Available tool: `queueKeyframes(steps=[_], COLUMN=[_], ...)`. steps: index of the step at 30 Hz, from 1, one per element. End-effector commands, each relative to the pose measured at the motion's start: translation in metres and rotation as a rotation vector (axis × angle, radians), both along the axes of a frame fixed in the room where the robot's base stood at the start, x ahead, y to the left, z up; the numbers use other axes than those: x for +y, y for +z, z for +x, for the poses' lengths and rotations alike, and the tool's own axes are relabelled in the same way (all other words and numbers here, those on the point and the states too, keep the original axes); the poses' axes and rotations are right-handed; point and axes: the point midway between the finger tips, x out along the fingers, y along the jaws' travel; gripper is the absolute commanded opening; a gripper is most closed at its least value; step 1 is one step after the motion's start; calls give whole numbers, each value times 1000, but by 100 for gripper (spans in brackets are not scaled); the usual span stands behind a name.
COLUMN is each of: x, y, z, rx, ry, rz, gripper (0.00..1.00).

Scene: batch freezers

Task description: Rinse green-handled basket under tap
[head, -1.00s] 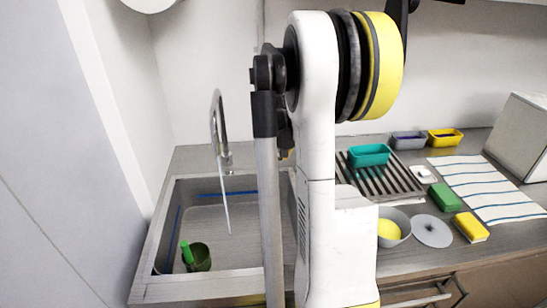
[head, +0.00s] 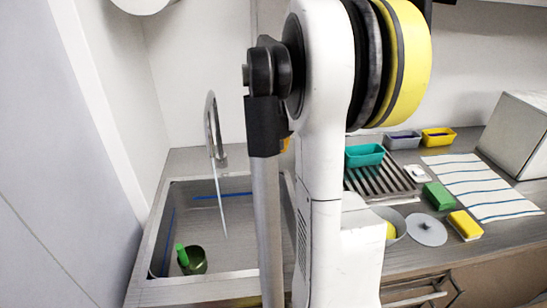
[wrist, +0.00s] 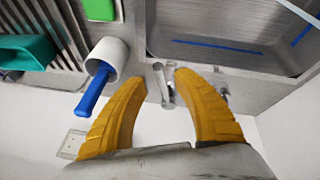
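The green-handled basket (head: 197,262) is a small dark cup in the lower left of the sink (head: 162,225), with its bright green handle (head: 182,254) sticking up at the left. The tap (head: 211,125) stands at the back of the sink, and a thin pale stream falls from it, to the right of and behind the basket. In the wrist view my gripper (wrist: 160,75) is open and empty, its two yellow fingers apart, with the tap's base (wrist: 165,88) showing between them. The sink's edge (wrist: 146,30) is beyond. The basket is not clearly visible there.
A white cup with a blue handle (wrist: 92,92) is close to my left finger in the wrist view. A teal bin (head: 364,154) sits on the slatted rack (head: 378,182). A green block (head: 439,196), a yellow sponge (head: 465,225) and a striped cloth (head: 480,180) lie right.

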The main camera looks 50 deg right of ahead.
Motion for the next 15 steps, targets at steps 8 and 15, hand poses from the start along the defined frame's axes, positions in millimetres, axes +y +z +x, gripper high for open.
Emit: queueKeyframes(steps=[8, 15], x=[20, 25], y=[51, 65], z=[-13, -17], rx=[0, 0], ry=[1, 0], rz=[0, 0], gripper=[35, 35])
